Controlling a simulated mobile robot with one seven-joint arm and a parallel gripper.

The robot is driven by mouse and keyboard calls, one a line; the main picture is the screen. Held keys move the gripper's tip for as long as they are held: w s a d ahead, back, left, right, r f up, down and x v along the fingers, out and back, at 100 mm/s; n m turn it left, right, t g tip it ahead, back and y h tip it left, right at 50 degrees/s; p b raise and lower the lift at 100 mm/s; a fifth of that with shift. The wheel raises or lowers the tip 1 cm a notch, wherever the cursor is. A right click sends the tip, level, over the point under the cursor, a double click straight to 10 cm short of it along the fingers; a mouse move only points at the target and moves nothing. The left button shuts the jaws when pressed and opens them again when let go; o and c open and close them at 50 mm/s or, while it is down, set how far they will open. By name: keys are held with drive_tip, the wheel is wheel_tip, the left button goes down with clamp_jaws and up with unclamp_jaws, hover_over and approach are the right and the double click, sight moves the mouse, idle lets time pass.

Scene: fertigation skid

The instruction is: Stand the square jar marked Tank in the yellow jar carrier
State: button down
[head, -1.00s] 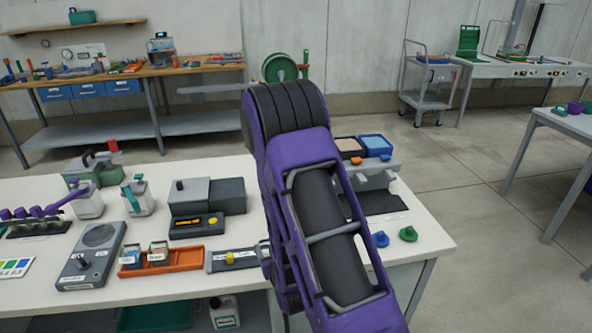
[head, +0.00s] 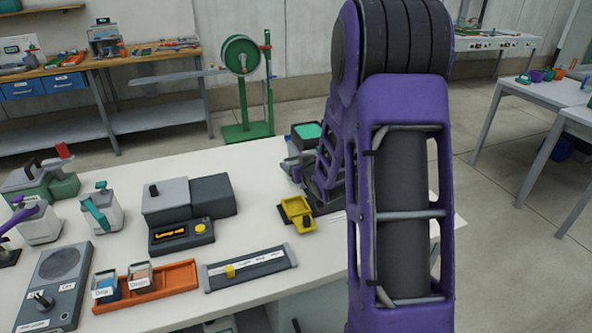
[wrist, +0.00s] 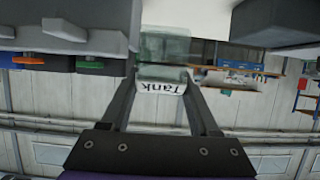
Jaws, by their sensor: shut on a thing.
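The square jar marked Tank (wrist: 164,48) is clear and pale, with a white label that reads upside down in the wrist view. My gripper (wrist: 162,76) is shut on it, one dark finger on each side. In the head view my own arm hides the jar and most of the gripper. The yellow jar carrier (head: 297,212) stands on the white table, left of my arm and on a dark patch. It looks empty, though its inside is small to read.
A grey rack (wrist: 60,25) with orange and green knobs is close at upper left in the wrist view; a dark grey block (wrist: 275,20) is at upper right. On the table are an orange tray (head: 150,287) with two jars, a grey strip (head: 250,268) and a grey machine (head: 185,215).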

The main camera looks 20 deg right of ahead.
drive_tip(key=shift+d, duration=0.25)
wheel_tip(320, 180, down, 8)
drive_tip(key=b, duration=0.5)
drive_tip(key=shift+f, duration=1.1)
drive_tip(key=shift+c, duration=0.2)
unclamp_jaws()
drive_tip(key=shift+r+p, duration=2.5)
drive_tip(key=shift+r, duration=2)
